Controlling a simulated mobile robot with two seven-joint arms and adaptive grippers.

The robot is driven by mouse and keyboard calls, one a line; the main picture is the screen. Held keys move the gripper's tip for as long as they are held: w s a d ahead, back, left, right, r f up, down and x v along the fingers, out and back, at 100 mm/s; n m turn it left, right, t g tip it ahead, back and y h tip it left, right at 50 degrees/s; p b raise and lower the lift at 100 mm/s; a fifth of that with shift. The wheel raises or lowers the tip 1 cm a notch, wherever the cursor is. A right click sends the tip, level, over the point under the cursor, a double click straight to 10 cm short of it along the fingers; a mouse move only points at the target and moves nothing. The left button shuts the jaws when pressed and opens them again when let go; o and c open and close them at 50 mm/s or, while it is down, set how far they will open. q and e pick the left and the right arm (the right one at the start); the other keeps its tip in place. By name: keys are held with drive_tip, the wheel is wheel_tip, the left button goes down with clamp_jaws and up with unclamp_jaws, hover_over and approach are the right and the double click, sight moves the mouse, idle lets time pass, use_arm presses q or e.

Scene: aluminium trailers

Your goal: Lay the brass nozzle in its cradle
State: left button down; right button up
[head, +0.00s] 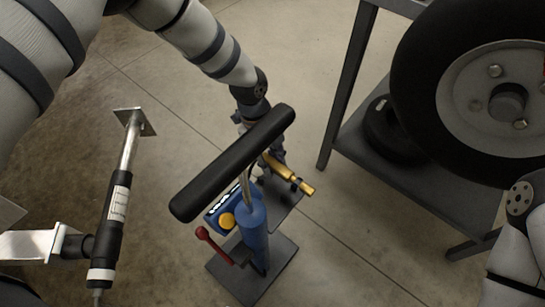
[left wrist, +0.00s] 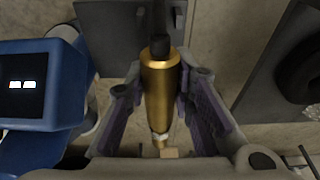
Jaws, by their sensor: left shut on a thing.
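The brass nozzle (head: 291,173) is a gold cylinder with a dark end. In the head view it sticks out to the right from my left gripper (head: 276,170), partly behind the black handle bar. In the left wrist view the nozzle (left wrist: 162,88) lies lengthwise between both fingers of my left gripper (left wrist: 160,112), which is shut on it. A grey plate (left wrist: 105,40) shows beyond the nozzle's dark end; I cannot tell whether it belongs to the cradle. I cannot make out the cradle itself. My right gripper is out of view.
A blue pump (head: 255,240) with a black handle bar (head: 235,160), a red lever (head: 213,245) and a lit display (left wrist: 22,85) stands close by the left gripper. A wheel (head: 500,90) and grey shelf (head: 430,190) are at right. A metal post (head: 127,160) is at left.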

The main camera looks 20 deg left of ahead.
sight(272, 183)
use_arm(q)
drive_tip(key=b+x, duration=0.1)
drive_tip(key=x, duration=0.1)
drive_tip(key=a+b+x, duration=0.1)
drive_tip(key=b+x, duration=0.1)
drive_tip(key=x, duration=0.1)
drive_tip(key=b+x, duration=0.1)
drive_tip(key=x, duration=0.1)
drive_tip(key=shift+a+f, duration=0.3)
drive_tip(key=shift+f, duration=0.2)
drive_tip(key=shift+f+b, duration=0.3)
drive_tip(key=shift+b, duration=0.1)
drive_tip(key=shift+a+r, duration=0.1)
drive_tip(key=c, duration=1.4)
unclamp_jaws()
drive_tip(key=o, duration=0.3)
drive_tip(key=shift+w, duration=0.3)
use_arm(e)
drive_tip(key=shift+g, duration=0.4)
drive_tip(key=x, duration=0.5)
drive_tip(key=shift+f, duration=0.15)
